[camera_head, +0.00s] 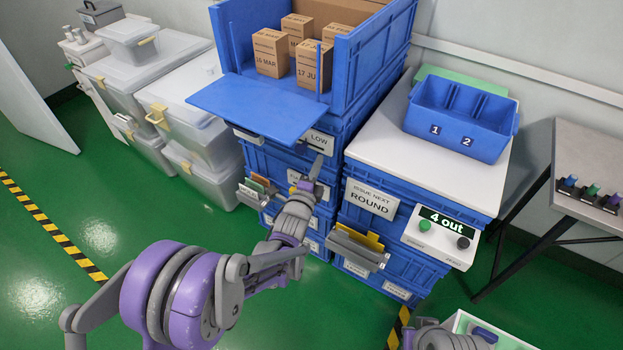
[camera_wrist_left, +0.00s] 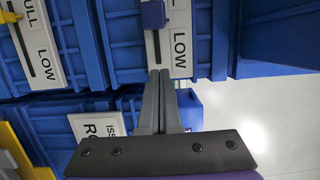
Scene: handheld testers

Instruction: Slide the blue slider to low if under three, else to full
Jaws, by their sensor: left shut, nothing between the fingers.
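The blue slider knob (camera_wrist_left: 152,14) shows in the left wrist view on a white panel (camera_wrist_left: 180,15) marked LOW, with a dark slot running from the knob towards my fingertips. The panel's other end is out of that view. In the head view the panel (camera_head: 318,141) is partly covered and I cannot make out the knob. My left gripper (camera_head: 317,163) is shut and empty, its fingertips (camera_wrist_left: 158,73) by the panel's LOW end, apart from the knob. I cannot tell whether they touch the panel. A display (camera_head: 447,221) reads "4 out". My right gripper is not in view.
A second panel (camera_wrist_left: 40,45) with a yellow knob (camera_wrist_left: 8,17) is beside the first. Blue crates (camera_head: 300,103) hold several cartons (camera_head: 270,52) above. A sign (camera_head: 372,198) reads "ISSUE NEXT ROUND". File holders (camera_head: 357,247) jut out below. The green floor at left is clear.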

